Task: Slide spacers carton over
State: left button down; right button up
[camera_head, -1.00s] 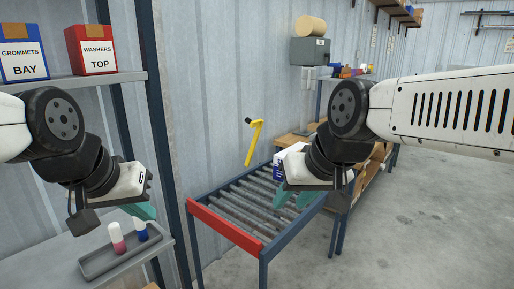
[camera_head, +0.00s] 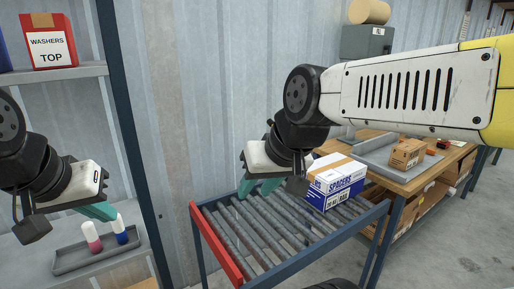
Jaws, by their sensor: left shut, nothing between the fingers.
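The spacers carton (camera_head: 338,186), white and blue with a tan tape strip, sits upright on the roller conveyor (camera_head: 232,252) near its right end. My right gripper (camera_head: 258,187) is left of the carton over the rollers. Its two teal fingers show apart, with nothing seen between them. Part of its wrist overlaps the carton's left edge in the picture, and I cannot tell whether they touch. My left gripper (camera_head: 101,211) is shut and empty at the left, above and beside the grey tray on the lower shelf.
A red washers box (camera_head: 48,42) stands on the upper left shelf. The grey tray (camera_head: 70,264) holds two capped bottles (camera_head: 91,237). Right of the conveyor is a wooden bench (camera_head: 392,182) with a small brown carton (camera_head: 407,154). The conveyor's left rollers are clear.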

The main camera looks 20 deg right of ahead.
aim_at(336, 178)
jog(key=i+l, duration=0.1)
jog(key=l, duration=0.55)
jog(key=i+l, duration=0.15)
jog(key=l, duration=0.45)
jog(key=i+l, duration=0.1)
jog(key=l, duration=0.55)
jog(key=i+l, duration=0.15)
jog(key=l, duration=0.45)
jog(key=i+l, duration=0.1)
jog(key=l, duration=0.55)
jog(key=i+l, duration=0.15)
jog(key=l, duration=0.45)
jog(key=i+l, duration=0.1)
jog(key=l, duration=0.55)
jog(key=i+l, duration=0.15)
jog(key=l, duration=0.45)
